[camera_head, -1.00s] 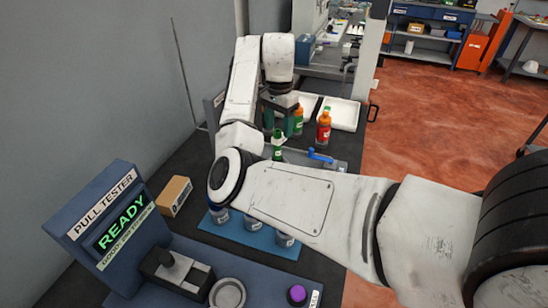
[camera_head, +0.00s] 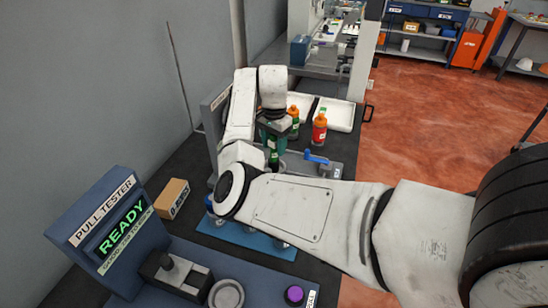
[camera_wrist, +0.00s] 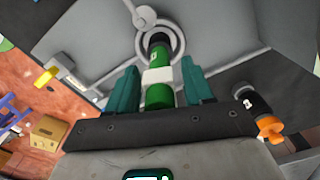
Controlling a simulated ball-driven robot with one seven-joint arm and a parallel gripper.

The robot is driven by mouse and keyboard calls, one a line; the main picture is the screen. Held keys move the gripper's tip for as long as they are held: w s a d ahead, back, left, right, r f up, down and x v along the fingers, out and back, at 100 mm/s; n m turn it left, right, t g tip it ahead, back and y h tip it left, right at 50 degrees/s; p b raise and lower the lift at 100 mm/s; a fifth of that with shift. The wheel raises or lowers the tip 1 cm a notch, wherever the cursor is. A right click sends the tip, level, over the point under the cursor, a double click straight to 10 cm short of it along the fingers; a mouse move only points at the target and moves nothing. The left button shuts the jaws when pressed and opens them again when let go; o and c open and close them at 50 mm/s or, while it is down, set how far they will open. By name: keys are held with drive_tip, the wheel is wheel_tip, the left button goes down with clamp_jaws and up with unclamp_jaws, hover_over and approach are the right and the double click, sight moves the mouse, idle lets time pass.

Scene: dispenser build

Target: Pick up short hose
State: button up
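A green hose-like piece with a dark end and a white band (camera_wrist: 157,75), apparently the short hose, stands at a round grey socket in the wrist view. My gripper's two teal fingers (camera_wrist: 160,88) lie on either side of it, with narrow gaps visible, so it looks open around the piece. In the head view my gripper (camera_head: 274,138) is low over the bench, and the green piece (camera_head: 273,157) shows just below it. Its lower end is partly hidden by my arm.
White trays (camera_head: 336,113) lie behind. The pull tester (camera_head: 110,235) and a cardboard box (camera_head: 172,198) are nearer.

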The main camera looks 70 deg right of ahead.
clamp_jaws()
drive_tip(key=shift+r, duration=0.15)
idle(0.6)
